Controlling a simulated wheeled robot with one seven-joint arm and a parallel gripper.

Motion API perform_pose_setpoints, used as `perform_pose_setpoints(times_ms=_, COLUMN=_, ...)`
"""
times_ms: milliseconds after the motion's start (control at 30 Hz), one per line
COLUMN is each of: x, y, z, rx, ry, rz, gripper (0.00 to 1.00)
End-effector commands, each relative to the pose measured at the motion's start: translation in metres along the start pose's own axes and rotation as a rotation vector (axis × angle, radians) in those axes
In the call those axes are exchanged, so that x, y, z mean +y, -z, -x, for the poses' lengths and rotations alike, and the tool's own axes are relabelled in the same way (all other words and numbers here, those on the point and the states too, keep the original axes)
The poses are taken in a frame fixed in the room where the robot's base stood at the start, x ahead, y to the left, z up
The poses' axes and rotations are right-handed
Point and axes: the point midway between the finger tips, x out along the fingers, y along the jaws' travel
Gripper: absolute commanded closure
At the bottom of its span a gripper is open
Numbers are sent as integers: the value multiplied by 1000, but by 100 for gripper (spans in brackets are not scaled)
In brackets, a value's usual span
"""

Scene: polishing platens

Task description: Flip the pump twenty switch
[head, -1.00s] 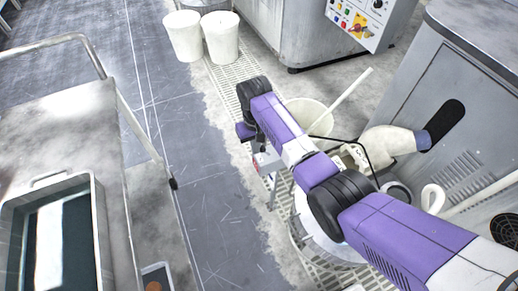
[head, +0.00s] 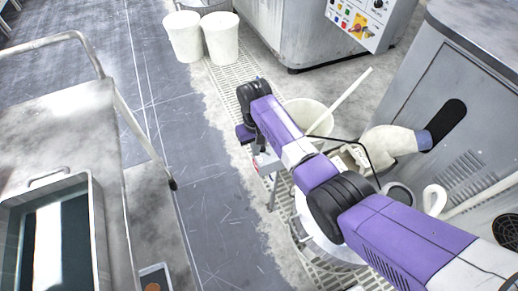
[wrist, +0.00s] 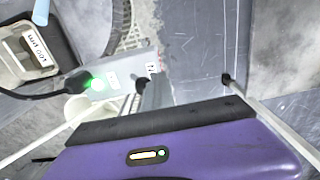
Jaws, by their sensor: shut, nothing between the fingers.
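A narrow light-grey switch box (wrist: 118,80) shows in the wrist view, with a lit green lamp, a black cable at its left end and small pale labels. One label near its right end seems to carry a number, too small to read surely. I cannot make out a pump twenty switch lever. My gripper (wrist: 152,90) is shut and empty, its fingers at the right end of the box; whether they touch it I cannot tell. In the head view my purple arm reaches down over the same box (head: 262,163), hiding most of it and the fingertips.
A white bucket (head: 310,112) with a pale rod stands behind my arm. A grey cabinet (head: 450,95) is at right. A cart with a tray (head: 95,215) stands at left. Two white buckets (head: 221,40) and a control panel (head: 360,18) are farther back. The floor between is clear.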

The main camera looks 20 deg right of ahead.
Motion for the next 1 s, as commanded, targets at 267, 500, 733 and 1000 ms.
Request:
perform_pose_setpoints(times_ms=267, x=0, y=0, z=-5, rx=-1, ry=0, rz=-1, gripper=100)
perform_pose_setpoints(times_ms=500, x=0, y=0, z=-8, rx=-1, ry=0, rz=-1, gripper=100)
perform_pose_setpoints(times_ms=733, x=0, y=0, z=-11, rx=-1, ry=0, rz=-1, gripper=100)
perform_pose_setpoints(times_ms=1000, x=1, y=0, z=-12, rx=0, ry=-1, rz=-1, gripper=100)
